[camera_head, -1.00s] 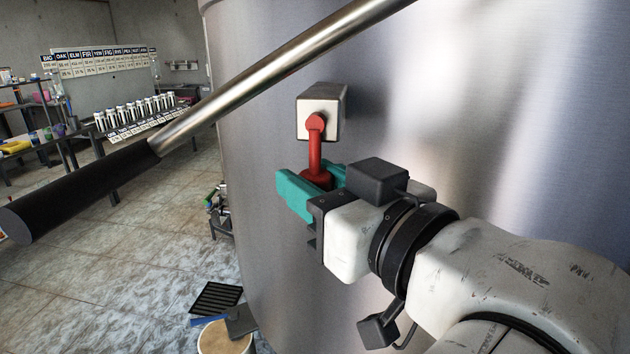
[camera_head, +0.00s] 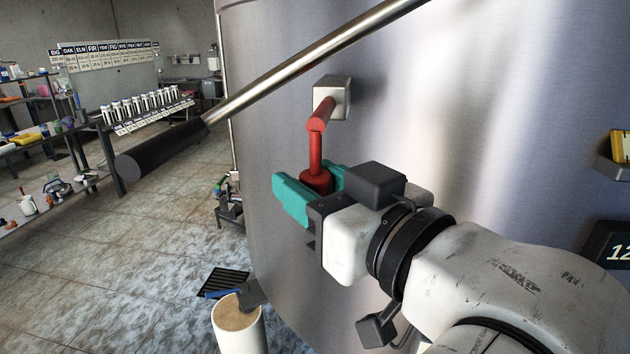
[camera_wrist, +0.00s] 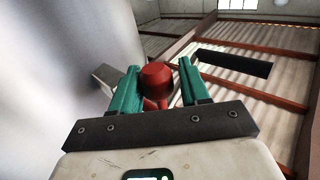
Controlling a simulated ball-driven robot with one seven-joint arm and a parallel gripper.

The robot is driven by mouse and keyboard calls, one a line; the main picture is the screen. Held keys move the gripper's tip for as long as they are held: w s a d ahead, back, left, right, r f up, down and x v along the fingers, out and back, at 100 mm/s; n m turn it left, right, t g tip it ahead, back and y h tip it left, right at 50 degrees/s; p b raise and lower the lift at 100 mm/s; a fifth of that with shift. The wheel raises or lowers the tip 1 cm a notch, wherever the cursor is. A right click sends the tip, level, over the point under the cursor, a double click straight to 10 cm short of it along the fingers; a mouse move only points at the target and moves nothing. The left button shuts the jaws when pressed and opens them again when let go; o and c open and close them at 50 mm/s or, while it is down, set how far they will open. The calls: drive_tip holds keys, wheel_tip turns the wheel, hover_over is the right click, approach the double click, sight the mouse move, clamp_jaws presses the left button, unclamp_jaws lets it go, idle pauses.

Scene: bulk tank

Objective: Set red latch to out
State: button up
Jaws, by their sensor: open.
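The red latch (camera_head: 316,150) is on the side of the large steel tank (camera_head: 470,110). A red shaft stands out from its square metal block (camera_head: 332,97), and its arm hangs down to a round red knob. My gripper (camera_head: 312,186) has its teal fingers open, one on each side of the knob. In the wrist view, the red knob (camera_wrist: 157,78) sits between the open fingers of my gripper (camera_wrist: 158,88). I cannot tell whether the fingers touch it.
A long steel bar with a black grip (camera_head: 160,158) slants across above and left of the latch. A pale cylinder (camera_head: 238,326) stands on the floor below. A yellow item (camera_head: 621,147) sits on a shelf at right. Floor at left is mostly clear.

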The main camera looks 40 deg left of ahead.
drive_tip(key=shift+o, duration=1.3)
drive_tip(key=shift+d, duration=0.1)
drive_tip(key=b+v, duration=0.5)
drive_tip(key=v, duration=0.5)
drive_tip(key=shift+d, duration=0.35)
drive_tip(key=shift+s, duration=0.15)
